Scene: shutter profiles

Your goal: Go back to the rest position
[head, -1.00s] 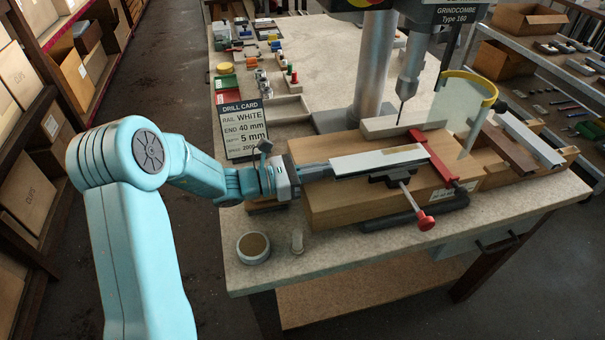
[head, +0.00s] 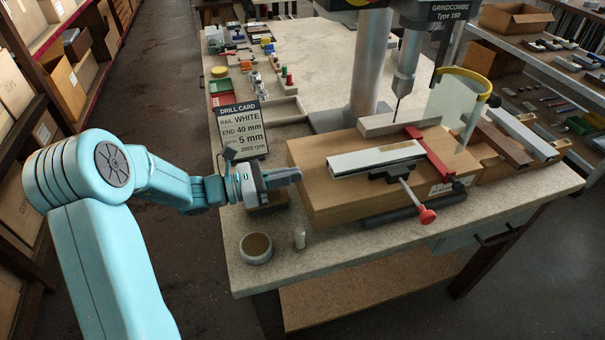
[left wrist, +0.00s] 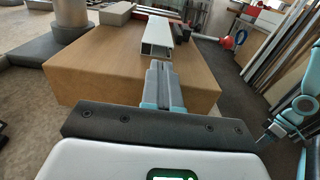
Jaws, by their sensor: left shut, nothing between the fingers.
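My left gripper (head: 296,174) is shut and empty at the left end of the wooden block (head: 330,196) under the drill. A gap separates its fingertips from the white rail (head: 365,159). The rail lies on top of the block, beside a black clamp with a red-knobbed handle (head: 426,216). In the left wrist view, the closed fingers (left wrist: 158,68) point at the open hollow end of the white rail (left wrist: 157,47), which rests on the block (left wrist: 95,68).
The drill press column (head: 370,70) and bit stand behind the block, with a clear yellow-rimmed guard (head: 462,100). Shelves of boxes (head: 75,75) line the left.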

